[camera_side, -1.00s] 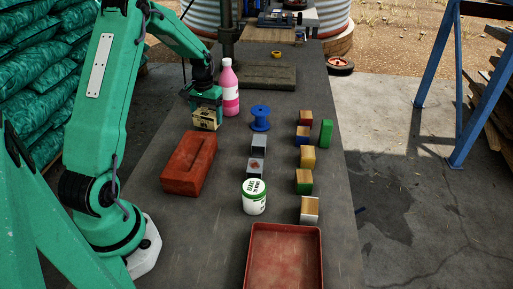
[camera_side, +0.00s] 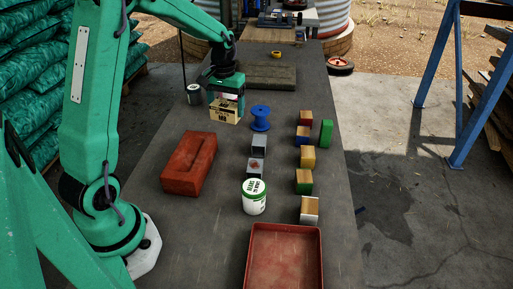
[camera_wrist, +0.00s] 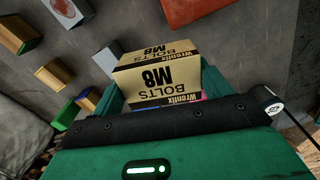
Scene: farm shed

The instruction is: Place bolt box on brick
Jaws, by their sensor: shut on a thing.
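The bolt box (camera_side: 224,112) is a small tan carton with dark lettering. My gripper (camera_side: 227,98) is shut on it, and the box shows below the fingers, left of the blue spool. I cannot tell how far it is above the bench. In the wrist view the box (camera_wrist: 158,75) reads "M8 BOLTS" and sits between the green fingers (camera_wrist: 160,88). The red brick (camera_side: 189,164) lies on the bench, nearer the side camera than the box and apart from it. A red part of the brick (camera_wrist: 190,8) shows at the wrist view's top edge.
A blue spool (camera_side: 260,118), grey blocks (camera_side: 258,145) and a white-green tub (camera_side: 254,197) stand right of the brick. Several coloured wooden blocks (camera_side: 308,157) stand farther right. A red tray (camera_side: 285,258) is at the near end.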

